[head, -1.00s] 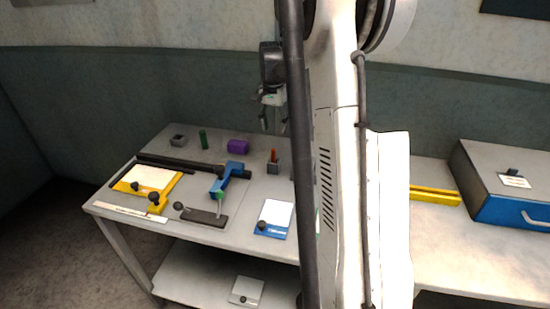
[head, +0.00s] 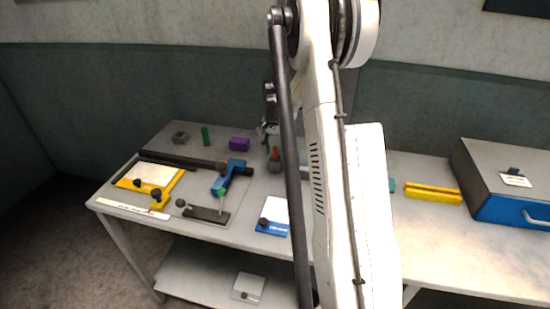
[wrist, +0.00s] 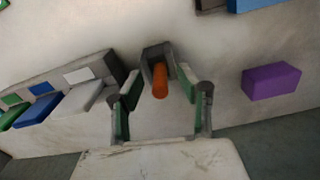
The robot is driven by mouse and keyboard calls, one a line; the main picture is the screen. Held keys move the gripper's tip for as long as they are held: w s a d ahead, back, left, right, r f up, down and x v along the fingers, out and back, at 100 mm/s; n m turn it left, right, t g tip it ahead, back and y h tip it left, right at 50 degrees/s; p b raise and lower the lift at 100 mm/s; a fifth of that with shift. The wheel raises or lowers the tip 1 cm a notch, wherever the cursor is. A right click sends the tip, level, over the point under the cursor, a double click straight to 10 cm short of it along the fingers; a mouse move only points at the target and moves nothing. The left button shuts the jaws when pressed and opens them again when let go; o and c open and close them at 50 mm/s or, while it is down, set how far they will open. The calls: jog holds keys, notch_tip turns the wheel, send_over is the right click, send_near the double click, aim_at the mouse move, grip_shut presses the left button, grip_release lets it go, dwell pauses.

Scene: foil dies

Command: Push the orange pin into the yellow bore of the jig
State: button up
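The orange pin (head: 275,151) stands in a small dark grey block (head: 274,167) on the table, just left of my arm in the head view. In the wrist view the pin (wrist: 160,82) points toward the camera from the grey block (wrist: 151,50). My gripper (wrist: 157,90) is open, with green-padded fingers on either side of the pin and visible gaps to it. In the head view my gripper (head: 268,134) is low by the pin, partly hidden by my arm. I cannot make out the jig's yellow bore in either view.
A purple block (head: 239,144), a green cylinder (head: 205,136) and a grey block (head: 180,138) stand near the back edge. A blue clamp (head: 229,177) and a yellow frame (head: 167,187) lie left. A row with coloured labels (wrist: 90,85) shows in the wrist view.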

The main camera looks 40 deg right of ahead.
jog(key=shift+f, duration=0.2)
grip_shut()
dwell(0.3)
